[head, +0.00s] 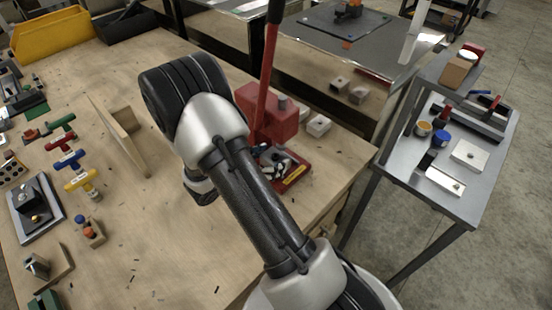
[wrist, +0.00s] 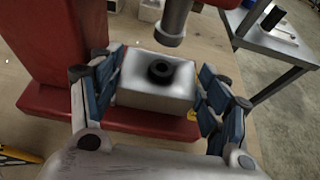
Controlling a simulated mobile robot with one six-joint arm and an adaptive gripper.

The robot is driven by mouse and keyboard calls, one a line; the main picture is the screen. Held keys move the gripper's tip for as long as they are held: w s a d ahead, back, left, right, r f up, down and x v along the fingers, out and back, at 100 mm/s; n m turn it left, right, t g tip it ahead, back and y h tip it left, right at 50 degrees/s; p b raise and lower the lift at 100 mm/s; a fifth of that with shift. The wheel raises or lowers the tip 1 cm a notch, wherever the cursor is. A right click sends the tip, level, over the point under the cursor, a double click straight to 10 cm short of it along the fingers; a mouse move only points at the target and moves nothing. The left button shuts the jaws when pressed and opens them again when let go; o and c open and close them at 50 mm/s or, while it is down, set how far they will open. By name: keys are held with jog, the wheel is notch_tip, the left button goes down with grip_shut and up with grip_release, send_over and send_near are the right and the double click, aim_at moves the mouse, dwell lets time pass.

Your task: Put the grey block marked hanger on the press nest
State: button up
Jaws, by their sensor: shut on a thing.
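A light grey block (wrist: 150,92) with a dark round ring on its top sits between the fingers of my gripper (wrist: 160,82) in the wrist view. The blue finger pads flank its left and right sides, and the gripper is shut on it. No marking can be read. The block is over the red base of the press (wrist: 120,122), with the grey ram (wrist: 172,25) just above and behind it. The nest is hidden, and I cannot tell whether the block touches it. In the head view, my gripper (head: 276,163) is at the red press (head: 262,112), partly behind my arm.
Grey blocks (head: 318,125) stand behind the press on the wooden bench (head: 150,225). The red lever (head: 270,60) rises from the press. Coloured T-shaped parts (head: 80,182) and an upright wooden board (head: 122,137) are on the left. A metal side table (head: 440,205) stands at right.

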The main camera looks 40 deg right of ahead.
aim_at(278, 154)
jog(key=d, duration=0.3)
jog(key=shift+w, duration=0.1)
jog(key=shift+a+f+b, duration=0.1)
jog(key=shift+f+b, duration=0.3)
jog(key=shift+f, duration=0.35)
jog(key=shift+f, duration=0.1)
jog(key=shift+f, duration=0.15)
jog(key=o, duration=1.4)
jog(key=shift+o, duration=0.2)
